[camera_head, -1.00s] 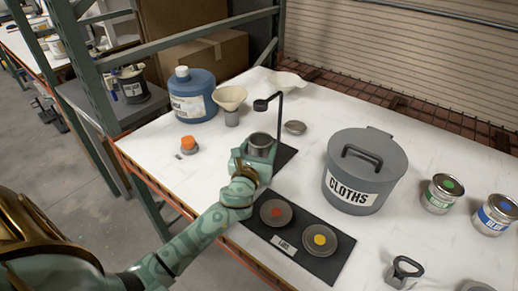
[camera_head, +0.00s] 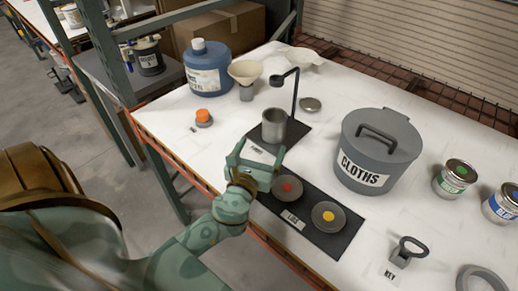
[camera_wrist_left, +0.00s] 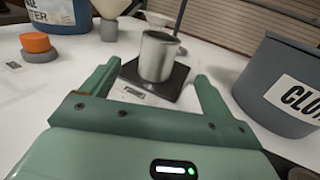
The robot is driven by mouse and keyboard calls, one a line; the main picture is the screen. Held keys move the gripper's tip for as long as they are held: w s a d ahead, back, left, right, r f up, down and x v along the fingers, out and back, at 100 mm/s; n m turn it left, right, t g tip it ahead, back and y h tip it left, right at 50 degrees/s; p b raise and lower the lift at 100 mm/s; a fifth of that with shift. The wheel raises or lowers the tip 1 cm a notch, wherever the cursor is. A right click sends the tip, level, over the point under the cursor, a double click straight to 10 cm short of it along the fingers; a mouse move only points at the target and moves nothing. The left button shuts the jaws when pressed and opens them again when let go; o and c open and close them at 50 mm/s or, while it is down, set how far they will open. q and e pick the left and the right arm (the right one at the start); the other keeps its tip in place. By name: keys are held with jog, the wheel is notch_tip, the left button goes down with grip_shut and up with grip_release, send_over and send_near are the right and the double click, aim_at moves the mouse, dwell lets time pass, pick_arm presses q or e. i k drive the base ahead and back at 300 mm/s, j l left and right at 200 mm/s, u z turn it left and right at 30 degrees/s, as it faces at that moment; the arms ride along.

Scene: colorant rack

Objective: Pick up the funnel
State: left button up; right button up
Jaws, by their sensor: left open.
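The cream funnel (camera_head: 246,70) is a wide cone with its mouth up, seated in a small grey holder (camera_head: 246,93) beside the blue jug. In the left wrist view the funnel (camera_wrist_left: 111,7) is cut off by the top edge. My left gripper (camera_head: 259,151) is open and empty, in front of the metal cup and well short of the funnel. In the left wrist view its two fingers (camera_wrist_left: 157,78) point toward the cup, spread apart. My right gripper is not in view.
The grey metal cup (camera_head: 273,127) stands on a black base (camera_head: 297,131) with a tall bent post (camera_head: 295,95). The blue jug (camera_head: 207,68), an orange-topped item (camera_head: 203,116), the CLOTHS bin (camera_head: 378,155) and the black lid mat (camera_head: 337,246) surround it. Table is clear left of the cup.

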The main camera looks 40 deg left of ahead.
aim_at(245, 72)
jog(key=u, duration=1.3)
